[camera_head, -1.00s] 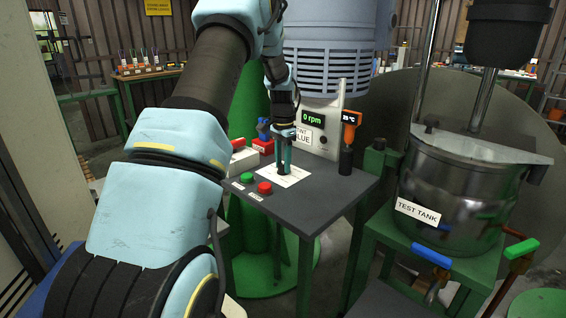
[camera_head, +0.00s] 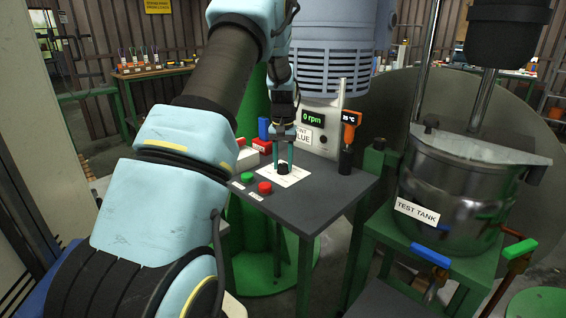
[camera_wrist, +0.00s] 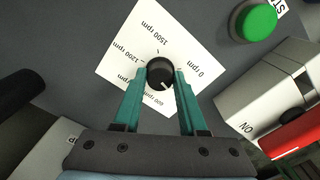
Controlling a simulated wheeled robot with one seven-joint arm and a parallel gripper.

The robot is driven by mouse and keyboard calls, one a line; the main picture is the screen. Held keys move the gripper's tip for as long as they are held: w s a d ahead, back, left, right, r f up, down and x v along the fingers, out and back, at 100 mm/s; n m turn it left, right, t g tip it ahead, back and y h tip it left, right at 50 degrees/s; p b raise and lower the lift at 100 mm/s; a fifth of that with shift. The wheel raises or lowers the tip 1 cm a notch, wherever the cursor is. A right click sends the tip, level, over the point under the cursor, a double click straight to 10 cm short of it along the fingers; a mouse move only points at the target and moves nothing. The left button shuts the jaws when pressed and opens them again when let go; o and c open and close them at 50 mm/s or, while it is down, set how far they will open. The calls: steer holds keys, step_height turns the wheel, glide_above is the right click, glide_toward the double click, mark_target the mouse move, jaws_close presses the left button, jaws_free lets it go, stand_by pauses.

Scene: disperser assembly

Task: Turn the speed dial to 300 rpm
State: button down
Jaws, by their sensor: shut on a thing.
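The speed dial (camera_wrist: 160,72) is a black round knob on a white card (camera_wrist: 118,60) marked with rpm values. In the wrist view, a small pale mark on the knob points to the lower right, between the 600 rpm and 0 rpm labels. My gripper (camera_wrist: 161,77) is shut on the dial, one teal finger on each side. The right finger covers part of the card, and I see no 300 rpm label. In the head view, my gripper (camera_head: 284,164) points down at the dial (camera_head: 284,169) on the panel. The green display (camera_head: 313,118) reads 0 rpm.
A green button (camera_head: 247,177) and a red button (camera_head: 265,187) sit left of the card on the dark panel (camera_head: 310,205). An orange-topped sensor reading 25 °C (camera_head: 348,130) stands at right. The steel test tank (camera_head: 460,175) is farther right.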

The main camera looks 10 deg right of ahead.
mark_target(283, 164)
stand_by(0.3)
steer(key=shift+c, duration=2.3)
jaws_free()
step_height(283, 164, up, 11)
steer(key=b, duration=0.2)
steer(key=shift+f, duration=0.1)
